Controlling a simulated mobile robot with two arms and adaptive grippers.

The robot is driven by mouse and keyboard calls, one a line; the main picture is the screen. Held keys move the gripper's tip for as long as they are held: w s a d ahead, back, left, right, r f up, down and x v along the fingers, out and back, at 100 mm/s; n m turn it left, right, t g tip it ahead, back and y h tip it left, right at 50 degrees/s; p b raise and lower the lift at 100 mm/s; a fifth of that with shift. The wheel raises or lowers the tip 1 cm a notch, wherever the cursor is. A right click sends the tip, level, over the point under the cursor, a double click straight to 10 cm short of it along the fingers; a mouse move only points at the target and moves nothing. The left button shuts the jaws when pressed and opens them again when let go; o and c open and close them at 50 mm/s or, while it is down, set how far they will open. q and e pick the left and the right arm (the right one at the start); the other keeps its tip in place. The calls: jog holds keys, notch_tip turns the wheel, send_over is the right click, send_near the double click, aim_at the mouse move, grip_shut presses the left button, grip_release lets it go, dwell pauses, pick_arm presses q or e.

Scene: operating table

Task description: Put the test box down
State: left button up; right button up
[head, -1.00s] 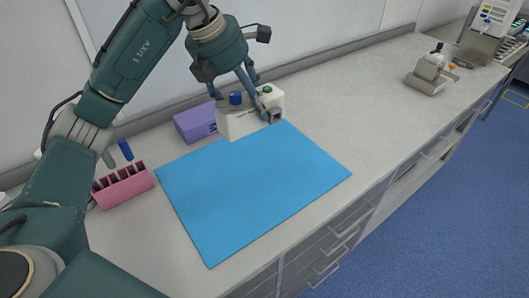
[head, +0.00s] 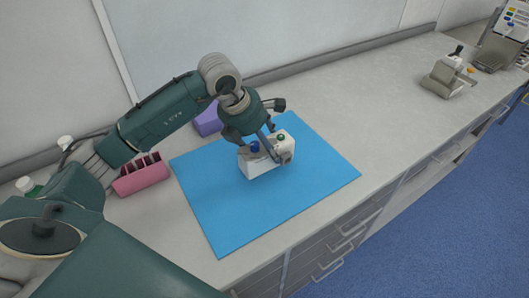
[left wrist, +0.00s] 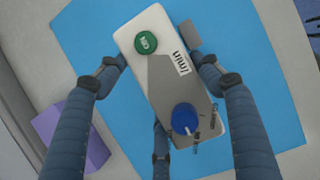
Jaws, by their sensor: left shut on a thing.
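The test box (head: 262,168) is white with a grey top, a green button and a blue knob. My left gripper (head: 268,148) is shut on it, with fingers on both sides of the box. The left wrist view shows the box (left wrist: 172,75) between the fingers of the gripper (left wrist: 165,70), the blue mat beneath it. The box is over the blue mat (head: 240,215); I cannot tell whether its underside touches the mat. My right gripper is not in view.
A purple box (head: 207,121) stands behind the mat, partly hidden by my arm. A pink rack (head: 142,178) stands left of the mat. A grey instrument (head: 448,76) stands far right. The mat's front and right parts are clear.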

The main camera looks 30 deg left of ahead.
pick_arm(q)
notch_tip(320, 180, down, 4)
jog(key=shift+r+p, duration=0.15)
jog(key=shift+p, duration=0.25)
jog(key=shift+f, duration=0.25)
jog(key=o, duration=1.5)
jog(key=shift+c, duration=0.2)
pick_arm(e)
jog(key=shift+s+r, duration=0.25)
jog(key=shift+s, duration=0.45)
pick_arm(q)
jog(key=shift+r, duration=0.1)
